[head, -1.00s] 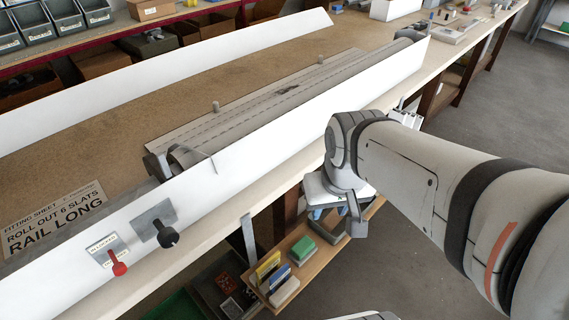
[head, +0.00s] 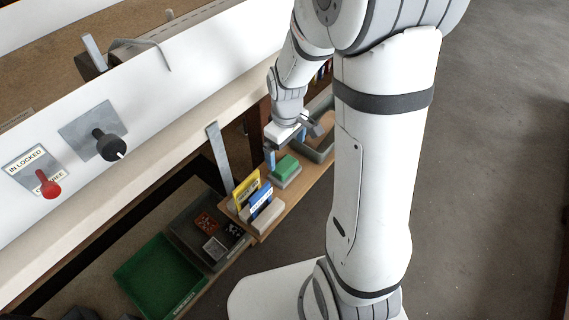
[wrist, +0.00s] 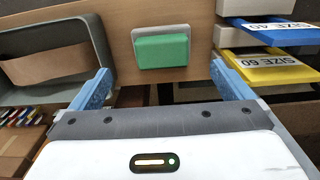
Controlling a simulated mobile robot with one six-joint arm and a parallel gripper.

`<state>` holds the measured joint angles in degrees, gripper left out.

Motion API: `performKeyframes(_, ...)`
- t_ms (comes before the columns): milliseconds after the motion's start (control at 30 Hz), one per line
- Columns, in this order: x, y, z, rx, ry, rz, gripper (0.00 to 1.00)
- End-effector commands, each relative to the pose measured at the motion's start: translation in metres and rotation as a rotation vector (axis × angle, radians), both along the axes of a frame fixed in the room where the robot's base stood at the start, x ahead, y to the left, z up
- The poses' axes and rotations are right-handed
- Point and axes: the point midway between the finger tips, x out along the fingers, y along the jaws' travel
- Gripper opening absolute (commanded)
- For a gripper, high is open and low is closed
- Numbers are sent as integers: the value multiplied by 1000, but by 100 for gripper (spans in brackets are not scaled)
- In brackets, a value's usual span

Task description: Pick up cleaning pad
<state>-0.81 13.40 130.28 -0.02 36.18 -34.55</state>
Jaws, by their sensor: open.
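The cleaning pad looks to be the green block (head: 286,165) on a pale grey base, lying on the narrow wooden shelf below the bench. In the wrist view the green block (wrist: 162,51) is upper centre, ahead of my gripper (wrist: 160,68) and between the lines of its two blue fingers. My gripper (head: 287,148) is open and empty, just above and beside the block in the head view. The fingers do not appear to touch it.
Yellow (head: 246,189) and blue (head: 262,202) size-labelled pieces stand close to the block. A grey tray (head: 322,152) is on its other side. A green bin (head: 160,275) sits lower left. The white rail (head: 110,110) and bench edge are above the shelf. Floor at right is clear.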

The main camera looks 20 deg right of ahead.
Motion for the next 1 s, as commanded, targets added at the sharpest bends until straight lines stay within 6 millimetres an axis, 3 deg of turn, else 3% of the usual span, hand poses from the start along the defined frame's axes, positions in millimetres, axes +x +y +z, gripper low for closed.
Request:
performKeyframes(600,3,5,-78,0,4,8,100)
performKeyframes(900,3,5,-81,0,2,9,100)
performKeyframes(1000,3,5,-81,0,2,9,92)
